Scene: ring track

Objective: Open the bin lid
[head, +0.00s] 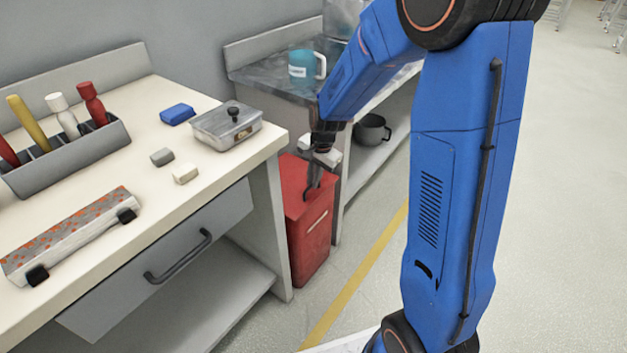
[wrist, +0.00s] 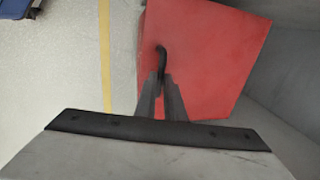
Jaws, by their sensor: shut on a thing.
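The red bin (head: 309,237) stands on the floor between the two benches in the head view. Its red lid (head: 290,174) is flat on top and looks closed. A dark curved handle (wrist: 161,53) rises from the lid in the wrist view. My gripper (wrist: 163,80) points down at the lid, its two fingers close together on the handle. In the head view my gripper (head: 313,185) is over the bin's top, and my wrist hides part of the lid.
A cream bench (head: 228,180) with a tool rack, a metal box (head: 226,128) and a drawer is left of the bin. Behind is a grey bench with a blue mug (head: 301,64) and a pot (head: 371,131) on its shelf. The floor (head: 556,180) at right is clear.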

